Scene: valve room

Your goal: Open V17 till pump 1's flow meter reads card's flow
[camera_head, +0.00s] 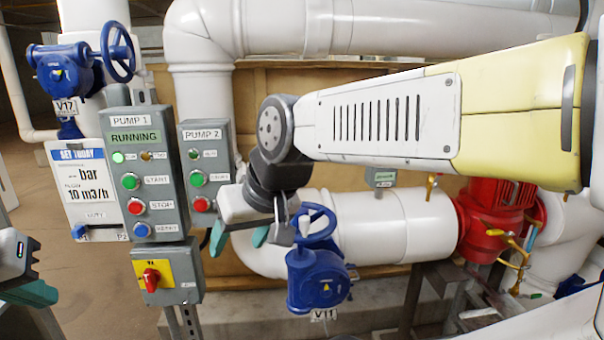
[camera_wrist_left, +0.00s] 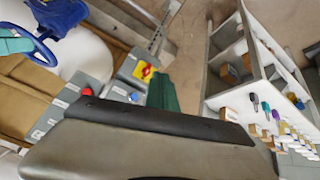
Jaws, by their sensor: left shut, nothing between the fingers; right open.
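V17 (camera_head: 68,68) is a blue valve with a handwheel (camera_head: 118,52) at the upper left; no gripper is near it. The card (camera_head: 78,170) below it reads "SET TODAY", "-- bar", flow "10 m3/h". The grey PUMP 1 box (camera_head: 140,165) shows "RUNNING" with a lit green lamp. I cannot make out a flow meter reading. My left gripper (camera_head: 28,288), shut and empty, is at the left edge, below the card; its teal finger shows in the left wrist view (camera_wrist_left: 164,93). My right gripper (camera_head: 240,236) is open, just left of the V11 handwheel (camera_head: 315,225); contact is unclear.
The PUMP 2 box (camera_head: 205,165) stands right of PUMP 1. A yellow-and-red switch (camera_head: 152,276) sits below. The red pump (camera_head: 495,215) is at the right. My right arm hides part of the back wall. A shelf with coloured tags (camera_wrist_left: 265,105) shows in the left wrist view.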

